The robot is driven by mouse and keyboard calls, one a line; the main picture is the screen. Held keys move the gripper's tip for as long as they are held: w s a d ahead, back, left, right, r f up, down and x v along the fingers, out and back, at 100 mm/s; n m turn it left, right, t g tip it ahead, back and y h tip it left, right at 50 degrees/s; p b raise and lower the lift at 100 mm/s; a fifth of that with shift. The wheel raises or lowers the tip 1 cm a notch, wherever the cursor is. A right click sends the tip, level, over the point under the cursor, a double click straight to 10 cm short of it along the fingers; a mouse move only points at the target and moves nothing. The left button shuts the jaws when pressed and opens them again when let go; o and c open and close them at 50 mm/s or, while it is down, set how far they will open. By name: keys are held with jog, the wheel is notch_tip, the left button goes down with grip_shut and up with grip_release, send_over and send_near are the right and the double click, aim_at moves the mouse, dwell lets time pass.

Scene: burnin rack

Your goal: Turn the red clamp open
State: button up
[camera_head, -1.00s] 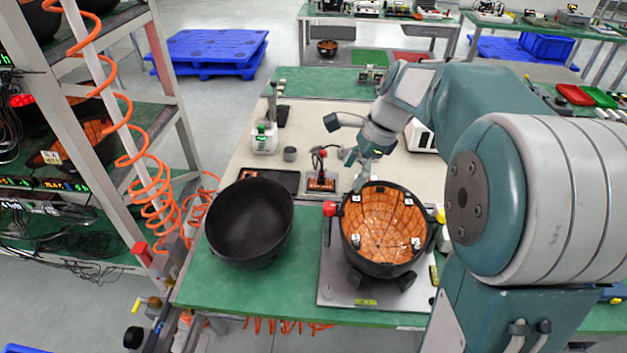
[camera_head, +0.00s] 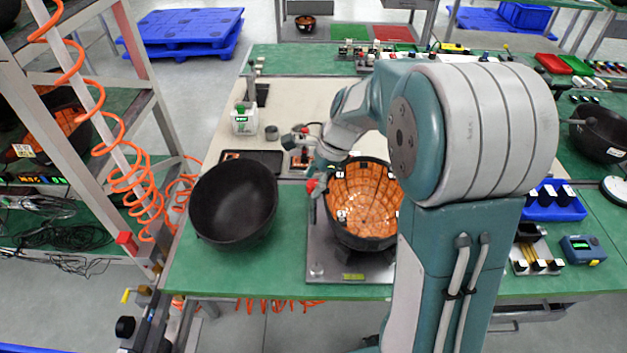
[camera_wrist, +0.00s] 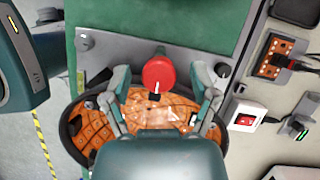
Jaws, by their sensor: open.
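The red clamp (camera_head: 311,186) is a round red knob at the left edge of the fixture plate (camera_head: 320,254), beside the bowl with an orange, copper-coloured inside (camera_head: 362,205). In the wrist view the red clamp (camera_wrist: 158,73) lies between the two spread fingers of my gripper (camera_wrist: 161,75), with visible space on both sides. My gripper is open, with its fingertips around the knob's height in the picture; I cannot tell whether it touches. The orange bowl (camera_wrist: 150,112) shows beneath the fingers, partly hidden by my gripper's body.
A black bowl (camera_head: 233,203) stands on the green table left of the fixture. A rack with coiled orange hose (camera_head: 115,150) is at the left. A small device with a red switch (camera_wrist: 246,118) is right of the fingers. A blue tray (camera_head: 555,201) sits at the right.

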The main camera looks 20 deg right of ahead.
grip_shut()
